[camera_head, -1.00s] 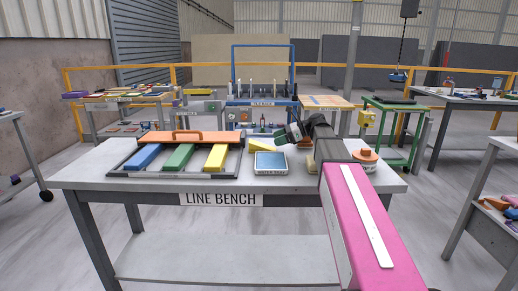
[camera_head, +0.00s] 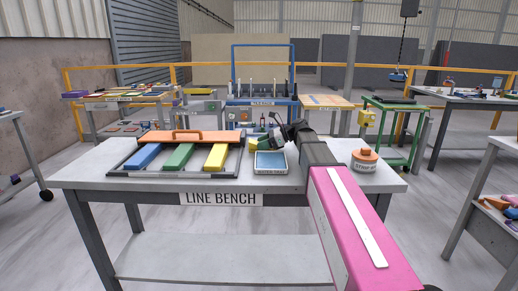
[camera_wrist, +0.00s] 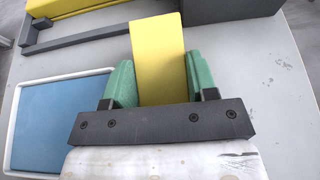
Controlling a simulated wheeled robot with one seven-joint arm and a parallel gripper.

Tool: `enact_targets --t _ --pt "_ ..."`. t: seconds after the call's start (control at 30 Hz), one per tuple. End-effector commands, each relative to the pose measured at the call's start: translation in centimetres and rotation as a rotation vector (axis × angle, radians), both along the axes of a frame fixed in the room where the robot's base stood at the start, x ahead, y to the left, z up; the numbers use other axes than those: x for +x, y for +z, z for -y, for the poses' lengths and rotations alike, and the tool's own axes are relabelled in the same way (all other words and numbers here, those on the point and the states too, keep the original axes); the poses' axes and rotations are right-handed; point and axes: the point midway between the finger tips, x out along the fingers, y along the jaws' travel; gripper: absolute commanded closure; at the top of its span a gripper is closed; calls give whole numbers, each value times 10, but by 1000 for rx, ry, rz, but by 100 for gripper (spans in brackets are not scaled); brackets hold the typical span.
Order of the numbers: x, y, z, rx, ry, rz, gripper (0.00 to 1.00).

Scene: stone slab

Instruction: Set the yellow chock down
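The yellow chock (camera_head: 256,144) is at the far side of the bench, between the dark tray and my arm, partly hidden by my gripper. My gripper (camera_head: 268,140) is at the chock. In the wrist view the chock (camera_wrist: 160,60) lies between the green fingers (camera_wrist: 158,85), which sit close against both its sides, and it reaches out past their tips. My gripper looks shut on it. Whether the chock's underside touches the bench is hidden.
The grey line bench (camera_head: 110,181) holds a dark tray (camera_head: 175,176) with blue, green and yellow bars and an orange handled piece (camera_head: 190,137). A blue-faced white tray (camera_head: 271,163) lies right of it. An orange-lidded tub (camera_head: 364,160) stands at right. Bare bench lies near the wrist view's right.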

Motion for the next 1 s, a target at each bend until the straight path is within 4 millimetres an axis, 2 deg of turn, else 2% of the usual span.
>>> enact_targets --t 0.07,0.1,0.47,0.67,0.77,1.0 --pt "0 0 0 0 0 0 73" --pt "0 0 0 1 0 0 77" --pt "0 5 0 1 0 1 77" --pt "0 23 0 1 1 2 77" --pt "0 40 0 1 1 3 77" --pt "-43 73 -37 0 3 3 77"
